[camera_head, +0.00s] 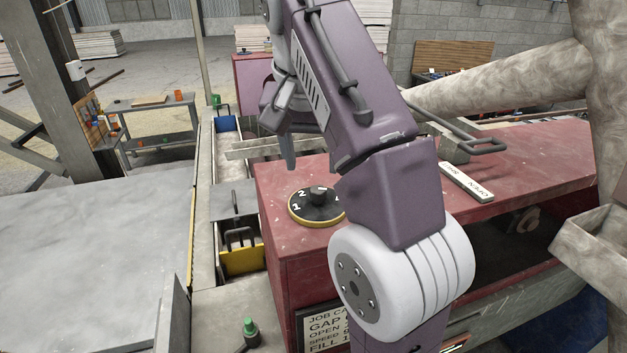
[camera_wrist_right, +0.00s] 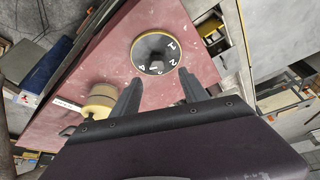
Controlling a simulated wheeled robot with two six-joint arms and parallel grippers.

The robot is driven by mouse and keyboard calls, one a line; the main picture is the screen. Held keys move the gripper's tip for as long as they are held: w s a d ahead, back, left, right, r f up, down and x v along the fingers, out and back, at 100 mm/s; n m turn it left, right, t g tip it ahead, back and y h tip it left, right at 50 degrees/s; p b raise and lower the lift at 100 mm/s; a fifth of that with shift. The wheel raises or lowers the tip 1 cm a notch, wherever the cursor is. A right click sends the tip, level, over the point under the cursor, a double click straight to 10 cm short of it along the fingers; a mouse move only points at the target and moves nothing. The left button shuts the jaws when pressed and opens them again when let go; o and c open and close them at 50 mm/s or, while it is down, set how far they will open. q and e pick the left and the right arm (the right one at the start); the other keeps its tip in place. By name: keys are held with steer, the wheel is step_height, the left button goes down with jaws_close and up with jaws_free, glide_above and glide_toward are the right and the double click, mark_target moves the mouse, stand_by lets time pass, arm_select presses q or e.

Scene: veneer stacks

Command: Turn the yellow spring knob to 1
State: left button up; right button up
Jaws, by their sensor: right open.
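The spring knob is a round black dial with a yellow rim (camera_head: 306,219) and a dark raised grip (camera_head: 318,193) at its middle. It sits on top of the red cabinet, with white numerals including 1 and 2 at its left. In the right wrist view the dial (camera_wrist_right: 155,52) lies beyond my fingertips, apart from them. I cannot tell which numeral the grip points to. My right gripper (camera_wrist_right: 160,84) is open and empty. In the head view one of its fingers (camera_head: 287,152) points down behind the dial; my arm hides the dial's right edge. My left gripper is not in view.
The red cabinet top (camera_head: 540,160) carries a white OPEN label plate (camera_head: 466,181) and a grey lever handle (camera_head: 477,146) right of my arm. A yellow bin (camera_head: 242,260) stands left of the cabinet. A green-topped bottle (camera_head: 249,332) stands in front.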

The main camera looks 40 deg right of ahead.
mark_target(318, 189)
steer(key=x, duration=0.3)
steer(key=d+x, duration=0.1)
steer(key=x, duration=0.3)
steer(key=shift+s, duration=0.2)
steer(key=shift+w+f, duration=0.25)
steer(key=shift+f, duration=0.2)
steer(key=shift+a, duration=0.2)
steer(key=shift+d, duration=0.1)
jaws_close()
